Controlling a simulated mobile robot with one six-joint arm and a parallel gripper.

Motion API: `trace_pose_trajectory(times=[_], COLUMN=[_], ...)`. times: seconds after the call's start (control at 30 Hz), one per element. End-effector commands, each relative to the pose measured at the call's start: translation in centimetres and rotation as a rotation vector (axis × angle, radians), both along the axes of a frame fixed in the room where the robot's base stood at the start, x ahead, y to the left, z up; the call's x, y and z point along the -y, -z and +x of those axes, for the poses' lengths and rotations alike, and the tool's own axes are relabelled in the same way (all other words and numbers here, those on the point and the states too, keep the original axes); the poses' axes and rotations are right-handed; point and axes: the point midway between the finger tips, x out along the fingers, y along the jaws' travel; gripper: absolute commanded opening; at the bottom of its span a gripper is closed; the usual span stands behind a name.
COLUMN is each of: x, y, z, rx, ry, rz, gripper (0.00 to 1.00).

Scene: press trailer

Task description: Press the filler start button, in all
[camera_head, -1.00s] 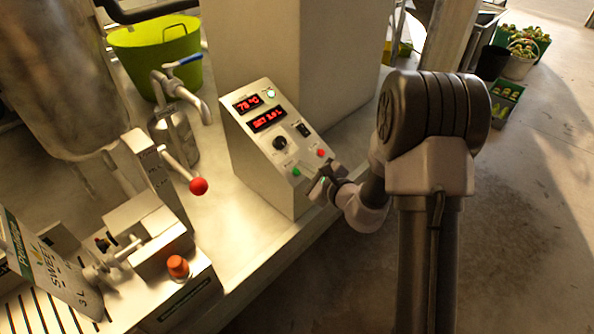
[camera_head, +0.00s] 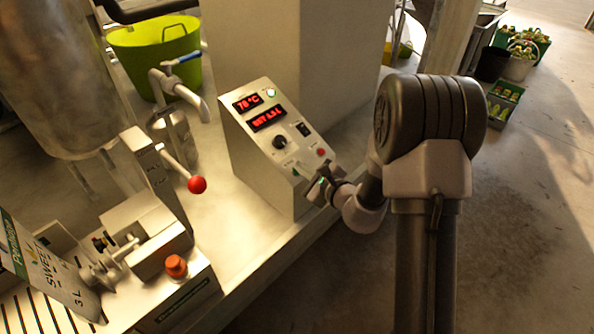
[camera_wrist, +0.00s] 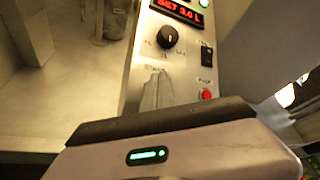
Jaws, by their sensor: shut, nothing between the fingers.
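The slanted grey control box (camera_head: 255,160) stands on the metal bench in the head view. It has two red displays, a black knob (camera_head: 280,142), a black switch (camera_head: 303,129) and a red button (camera_head: 321,153). My gripper (camera_head: 309,183) is shut and empty at the lower edge of its panel, over the green button's place. In the wrist view the closed fingers (camera_wrist: 157,90) cover the panel below the knob (camera_wrist: 167,37), left of the red button (camera_wrist: 206,94). The green button is hidden there, and I cannot tell whether the fingertips touch it.
A lever with a red ball (camera_head: 198,185) and an orange-red knob (camera_head: 176,266) are left of the box. A tap (camera_head: 180,90) and a green tub (camera_head: 155,50) stand behind. Open floor lies to the right of the bench.

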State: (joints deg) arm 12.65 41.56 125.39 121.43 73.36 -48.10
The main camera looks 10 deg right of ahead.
Motion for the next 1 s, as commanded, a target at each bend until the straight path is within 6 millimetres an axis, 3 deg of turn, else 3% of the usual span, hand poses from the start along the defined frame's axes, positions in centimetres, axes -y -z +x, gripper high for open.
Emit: trace_pose_trajectory(times=[0.5,1.0], x=[-0.1,0.3], y=[0.3,-1.1], z=[0.1,-0.5], rx=[-0.001,0.0], ry=[-0.001,-0.001], rz=[0.0,-0.001], gripper=[0.0,0.0])
